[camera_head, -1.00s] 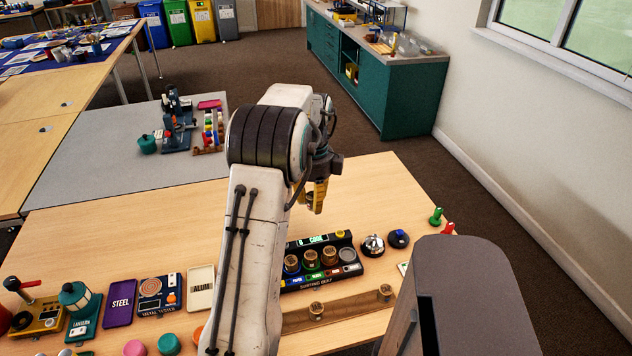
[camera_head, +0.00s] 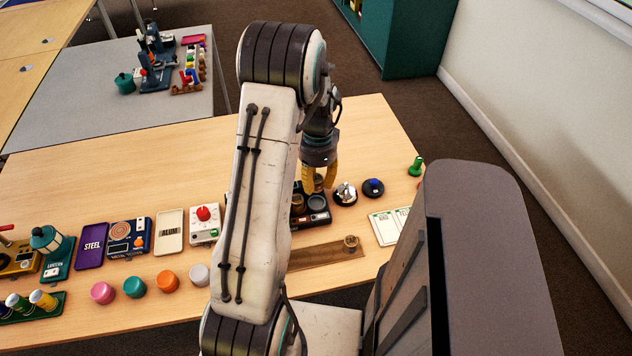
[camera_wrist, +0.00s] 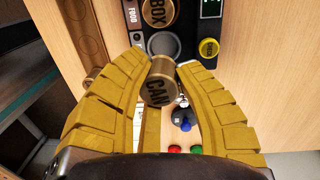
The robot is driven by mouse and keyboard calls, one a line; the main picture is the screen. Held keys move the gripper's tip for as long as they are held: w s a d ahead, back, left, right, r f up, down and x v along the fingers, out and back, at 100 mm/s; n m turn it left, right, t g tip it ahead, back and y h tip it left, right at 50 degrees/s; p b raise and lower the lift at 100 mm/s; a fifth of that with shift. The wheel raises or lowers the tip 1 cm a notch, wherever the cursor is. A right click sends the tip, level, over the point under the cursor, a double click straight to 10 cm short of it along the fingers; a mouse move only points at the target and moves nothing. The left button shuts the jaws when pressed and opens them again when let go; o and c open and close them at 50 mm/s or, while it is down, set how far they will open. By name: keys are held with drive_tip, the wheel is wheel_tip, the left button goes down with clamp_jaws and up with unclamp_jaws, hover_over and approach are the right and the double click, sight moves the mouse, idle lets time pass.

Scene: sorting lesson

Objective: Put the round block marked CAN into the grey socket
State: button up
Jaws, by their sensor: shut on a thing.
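The socket appears empty. In the head view my gripper (camera_head: 319,186) points down over the dark sorting tray, and the grey socket (camera_head: 318,202) shows beside the fingers. I cannot tell the exact height of the block above the tray.
The block marked BOX (camera_wrist: 158,11) sits in the tray beyond the grey socket. A yellow button (camera_wrist: 209,48) is to its right. A bell (camera_head: 345,193) and a blue-topped button (camera_head: 373,188) stand right of the tray. A wooden rail (camera_head: 325,256) with one visible block (camera_head: 350,243) lies in front.

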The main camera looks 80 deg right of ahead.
sight(317, 175)
drive_tip(key=shift+n, duration=0.4)
drive_tip(key=shift+f, duration=0.1)
drive_tip(key=shift+f, duration=0.1)
drive_tip(key=shift+f+b, duration=1.9)
drive_tip(key=shift+f, duration=0.8)
drive_tip(key=shift+f+b, duration=0.65)
drive_tip(key=o, duration=0.6)
drive_tip(key=shift+r, duration=0.1)
drive_tip(key=shift+d+r, duration=0.1)
drive_tip(key=shift+d+r+p, duration=0.2)
drive_tip(key=shift+r+p, duration=1.9)
drive_tip(key=shift+r, duration=0.6)
drive_tip(key=shift+d+r+p, duration=0.2)
drive_tip(key=shift+r+p, duration=1.85)
drive_tip(key=shift+r, duration=0.6)
